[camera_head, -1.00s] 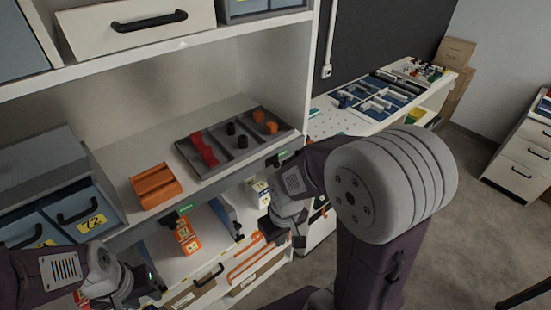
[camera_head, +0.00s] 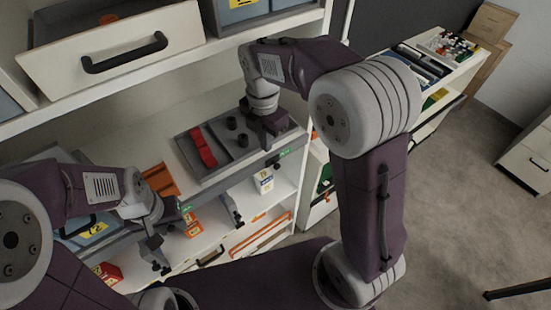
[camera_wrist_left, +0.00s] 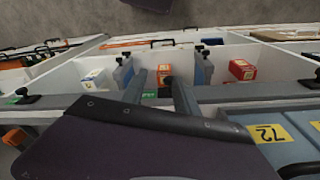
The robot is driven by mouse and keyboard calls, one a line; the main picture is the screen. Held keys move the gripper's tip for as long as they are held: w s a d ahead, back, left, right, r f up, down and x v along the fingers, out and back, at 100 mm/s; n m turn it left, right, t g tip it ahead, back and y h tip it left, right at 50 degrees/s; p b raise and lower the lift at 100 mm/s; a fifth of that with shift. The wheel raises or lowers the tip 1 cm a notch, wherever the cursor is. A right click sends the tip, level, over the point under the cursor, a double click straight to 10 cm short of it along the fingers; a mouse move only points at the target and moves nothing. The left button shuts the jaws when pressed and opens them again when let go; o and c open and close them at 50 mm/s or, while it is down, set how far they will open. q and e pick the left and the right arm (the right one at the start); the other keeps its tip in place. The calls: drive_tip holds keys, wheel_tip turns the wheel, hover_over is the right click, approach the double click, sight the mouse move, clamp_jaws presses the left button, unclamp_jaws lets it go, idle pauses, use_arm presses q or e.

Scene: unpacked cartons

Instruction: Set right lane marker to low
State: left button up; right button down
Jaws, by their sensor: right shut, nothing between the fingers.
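Two black knobs sit on the front edge of the middle shelf, each near a small green label; they look like the lane markers. The right knob (camera_head: 273,162) is just below my right gripper (camera_head: 270,137), beside the right green label (camera_head: 290,152). Its setting is too small to read. My right gripper is shut and empty over the right end of the grey tray (camera_head: 186,153). My left gripper (camera_head: 168,232) is open at the shelf edge. In the left wrist view its fingers (camera_wrist_left: 160,88) stand apart, with the left knob (camera_wrist_left: 165,88) seen between them.
Blue bins, one labelled 72 (camera_wrist_left: 268,133), stand at the shelf's left. Small boxes (camera_head: 263,181) stand on the shelf below. An upper drawer (camera_head: 112,60) overhangs.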

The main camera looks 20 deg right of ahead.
drive_tip(key=shift+f, duration=0.1)
drive_tip(key=p, duration=0.2)
approach(274, 163)
drive_tip(key=s+a+f, duration=0.3)
drive_tip(key=s, duration=0.1)
drive_tip(key=d+f, duration=0.1)
drive_tip(key=w+d+f+p, duration=0.1)
drive_tip(key=shift+w+f, duration=0.2)
drive_tip(key=shift+f, duration=0.1)
drive_tip(key=shift+w+d+f, duration=0.2)
drive_tip(key=shift+d+f, duration=0.15)
drive_tip(key=shift+f, duration=0.05)
drive_tip(key=shift+a, duration=0.1)
